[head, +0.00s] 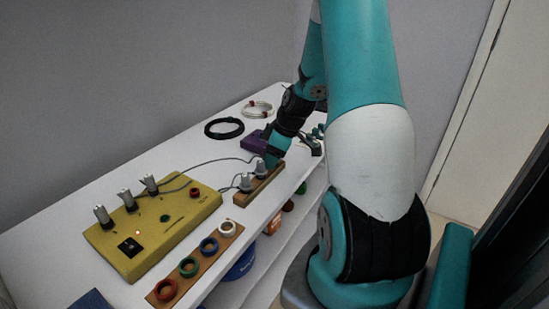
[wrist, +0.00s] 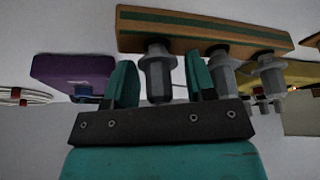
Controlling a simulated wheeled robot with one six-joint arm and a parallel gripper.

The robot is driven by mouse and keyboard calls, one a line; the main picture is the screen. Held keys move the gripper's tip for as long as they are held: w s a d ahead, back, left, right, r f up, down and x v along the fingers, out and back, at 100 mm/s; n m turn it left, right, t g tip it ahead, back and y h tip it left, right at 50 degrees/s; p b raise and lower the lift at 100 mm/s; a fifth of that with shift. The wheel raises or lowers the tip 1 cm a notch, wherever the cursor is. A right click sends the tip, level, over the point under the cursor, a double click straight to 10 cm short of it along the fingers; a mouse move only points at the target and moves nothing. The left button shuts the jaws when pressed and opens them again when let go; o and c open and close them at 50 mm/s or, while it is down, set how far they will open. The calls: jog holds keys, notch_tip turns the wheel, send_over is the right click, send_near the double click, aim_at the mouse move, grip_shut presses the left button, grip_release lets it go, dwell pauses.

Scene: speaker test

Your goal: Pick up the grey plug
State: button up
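A wooden strip (head: 262,186) with a green stripe lies on the white table and holds upright grey plugs. It also shows at the top of the wrist view (wrist: 200,33), where the picture is upside down. Three grey plugs show close up in the wrist view. The first plug (wrist: 157,75) is between the two teal fingers of my gripper (wrist: 160,80). The second plug (wrist: 222,72) is just right of the right finger, and the third (wrist: 271,74) is further right. My fingers are apart, with a small gap beside the first plug. In the head view my gripper (head: 271,160) hides that plug.
A purple box (head: 257,141) stands close behind my gripper, also in the wrist view (wrist: 72,72). A yellow box (head: 160,228) carries more grey plugs with cables. A board with coloured rings (head: 198,260) lies in front. Black (head: 224,128) and white (head: 257,109) cable coils lie at the back.

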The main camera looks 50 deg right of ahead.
jog(key=c, duration=0.7)
jog(key=shift+r, duration=0.15)
jog(key=shift+c, duration=0.2)
notch_tip(320, 180, up, 20)
jog(key=p, duration=0.2)
jog(key=shift+p, duration=0.35)
notch_tip(320, 180, up, 4)
jog(key=p, duration=0.3)
